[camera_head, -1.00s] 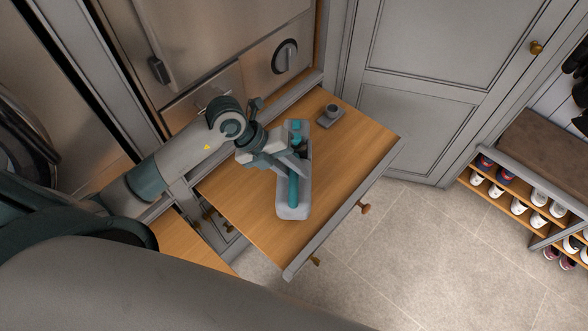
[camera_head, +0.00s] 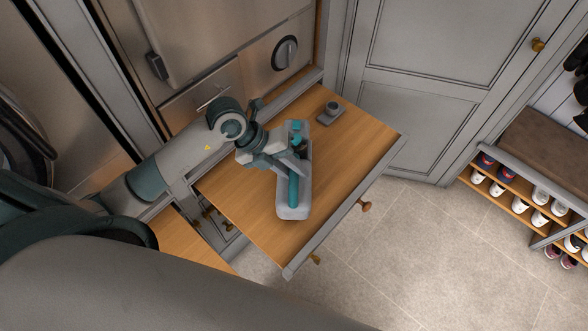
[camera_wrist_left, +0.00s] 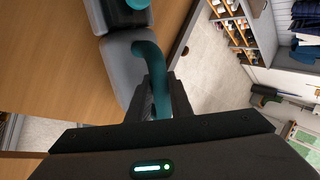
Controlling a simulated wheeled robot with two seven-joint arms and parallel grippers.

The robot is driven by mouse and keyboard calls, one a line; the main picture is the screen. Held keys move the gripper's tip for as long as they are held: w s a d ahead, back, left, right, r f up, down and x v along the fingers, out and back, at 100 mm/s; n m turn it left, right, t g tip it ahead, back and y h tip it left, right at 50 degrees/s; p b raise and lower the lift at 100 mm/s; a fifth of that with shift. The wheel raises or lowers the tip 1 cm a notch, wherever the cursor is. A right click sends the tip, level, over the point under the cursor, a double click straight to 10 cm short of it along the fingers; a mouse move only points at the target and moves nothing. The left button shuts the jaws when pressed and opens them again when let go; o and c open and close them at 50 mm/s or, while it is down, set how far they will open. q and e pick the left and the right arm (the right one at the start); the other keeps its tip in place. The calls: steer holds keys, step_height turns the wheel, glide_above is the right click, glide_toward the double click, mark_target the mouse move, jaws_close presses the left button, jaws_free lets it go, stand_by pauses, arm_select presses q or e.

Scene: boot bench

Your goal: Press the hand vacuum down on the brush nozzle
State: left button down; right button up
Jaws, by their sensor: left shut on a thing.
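The hand vacuum (camera_head: 294,209), a long grey body with teal parts, is over the wooden pull-out surface (camera_head: 345,168). Its teal handle (camera_wrist_left: 155,75) shows in the left wrist view. My left gripper (camera_head: 292,160) is shut on the handle, with both fingers (camera_wrist_left: 160,98) beside it in the wrist view. Whether the vacuum touches the wood or hangs just above it, I cannot tell. The brush nozzle (camera_head: 332,110), a small dark round socket on a grey square base, stands near the far corner, apart from the vacuum. My right gripper is not in view.
Steel appliance fronts (camera_head: 215,40) rise behind the surface, and a grey panelled door (camera_head: 430,90) stands to the right. Knobs (camera_head: 365,206) stick out from the front edge. A shoe rack (camera_head: 520,190) is far right. The wood between vacuum and right edge is clear.

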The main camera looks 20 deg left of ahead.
arm_select(q)
steer(key=shift+f+b, duration=0.45)
steer(key=shift+f, duration=0.2)
steer(key=shift+r, duration=0.1)
stand_by(0.6)
